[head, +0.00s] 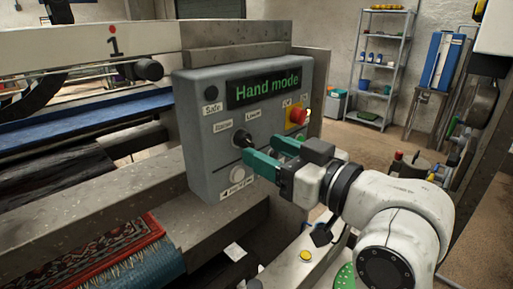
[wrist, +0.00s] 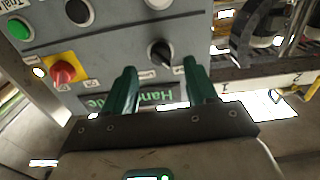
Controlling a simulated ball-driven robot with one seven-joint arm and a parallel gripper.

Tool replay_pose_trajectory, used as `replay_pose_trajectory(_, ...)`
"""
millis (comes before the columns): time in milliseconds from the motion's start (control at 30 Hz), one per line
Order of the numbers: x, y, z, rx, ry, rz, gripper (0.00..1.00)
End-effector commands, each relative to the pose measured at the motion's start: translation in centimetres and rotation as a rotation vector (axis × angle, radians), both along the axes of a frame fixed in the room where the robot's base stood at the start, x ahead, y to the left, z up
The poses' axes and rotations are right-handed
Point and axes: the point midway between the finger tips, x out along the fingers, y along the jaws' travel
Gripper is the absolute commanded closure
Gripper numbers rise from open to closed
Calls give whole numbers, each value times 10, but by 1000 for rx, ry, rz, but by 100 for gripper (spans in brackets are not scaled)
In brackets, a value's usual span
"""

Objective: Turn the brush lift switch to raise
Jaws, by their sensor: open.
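The brush lift switch (head: 242,138) is a black rotary knob with a pale pointer line on the grey control panel (head: 205,95). Small labels sit above it; one seems to read "Lower" (head: 252,114). My gripper (head: 263,151) is open, its two green fingers pointing at the panel just below and right of the knob in the head view. In the wrist view, where the panel appears upside down, the knob (wrist: 160,52) shows in the gap between the fingertips (wrist: 160,66). The fingers look apart from it; I cannot tell the exact depth.
Shelves (head: 385,65) stand behind.

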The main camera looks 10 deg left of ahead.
Motion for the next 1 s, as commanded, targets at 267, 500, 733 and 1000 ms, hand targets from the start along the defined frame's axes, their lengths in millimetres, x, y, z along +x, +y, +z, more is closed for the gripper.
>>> replay_pose_trajectory(267, -31, -40, -1, 0, -1, -2, 43)
replay_pose_trajectory(500, -41, -52, -1, -1, 1, 0, 43)
replay_pose_trajectory(733, -41, -53, -1, -1, 1, 0, 43)
replay_pose_trajectory(1000, -33, -75, -53, -28, 120, -93, 43)
